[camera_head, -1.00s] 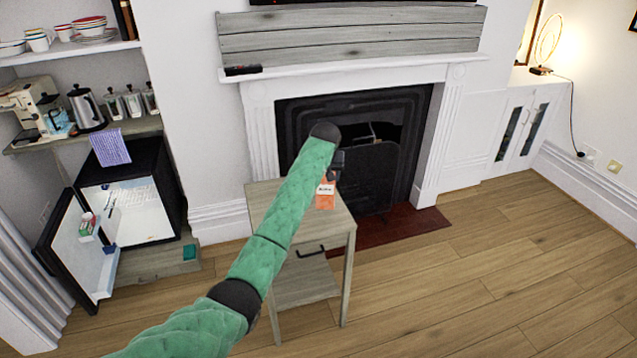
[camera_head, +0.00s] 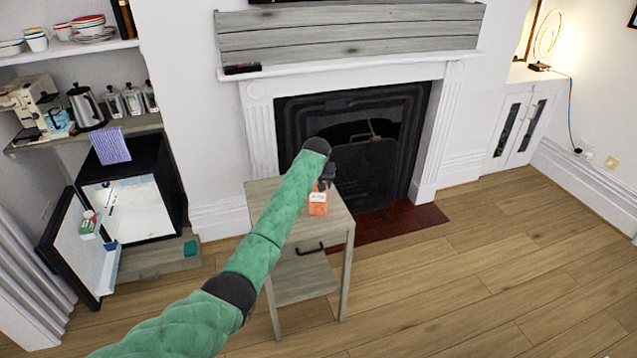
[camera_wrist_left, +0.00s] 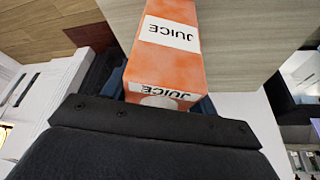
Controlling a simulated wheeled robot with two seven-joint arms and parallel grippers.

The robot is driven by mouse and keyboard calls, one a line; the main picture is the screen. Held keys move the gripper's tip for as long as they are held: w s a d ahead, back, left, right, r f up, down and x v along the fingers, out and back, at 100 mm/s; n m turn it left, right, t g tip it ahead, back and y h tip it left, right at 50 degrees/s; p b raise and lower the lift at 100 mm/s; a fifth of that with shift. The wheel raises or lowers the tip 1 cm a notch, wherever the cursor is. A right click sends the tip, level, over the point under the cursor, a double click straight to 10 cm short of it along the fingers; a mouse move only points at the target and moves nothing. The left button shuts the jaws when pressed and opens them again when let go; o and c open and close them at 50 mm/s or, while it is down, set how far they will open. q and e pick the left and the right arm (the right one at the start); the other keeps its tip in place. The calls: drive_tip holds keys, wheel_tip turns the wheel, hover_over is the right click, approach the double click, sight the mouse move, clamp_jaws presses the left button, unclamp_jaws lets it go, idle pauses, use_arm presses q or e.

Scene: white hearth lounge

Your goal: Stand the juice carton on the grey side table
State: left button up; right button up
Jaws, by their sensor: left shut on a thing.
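The juice carton (camera_head: 318,203) is orange with a white label and looks upright over the top of the grey side table (camera_head: 262,194). It also fills the upper middle of the left wrist view (camera_wrist_left: 168,65), where its JUICE labels show. My left gripper (camera_head: 326,180) is shut on the carton from the far side, partly hidden by my green arm. The pale grey wood beside the carton in the wrist view looks like the tabletop (camera_wrist_left: 240,40). I cannot tell whether the carton's base touches it. My right gripper is out of view.
The fireplace (camera_head: 365,165) with its dark screen stands behind the table. An open mini fridge (camera_head: 125,205) is at the left, below a shelf with a kettle (camera_head: 85,106) and jars. The wooden floor (camera_head: 480,280) to the right is clear.

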use_arm(q)
drive_tip(key=shift+f, duration=0.1)
drive_tip(key=o, duration=1.7)
drive_tip(key=shift+o, duration=0.2)
drive_tip(key=b+v, duration=0.2)
drive_tip(key=v, duration=1)
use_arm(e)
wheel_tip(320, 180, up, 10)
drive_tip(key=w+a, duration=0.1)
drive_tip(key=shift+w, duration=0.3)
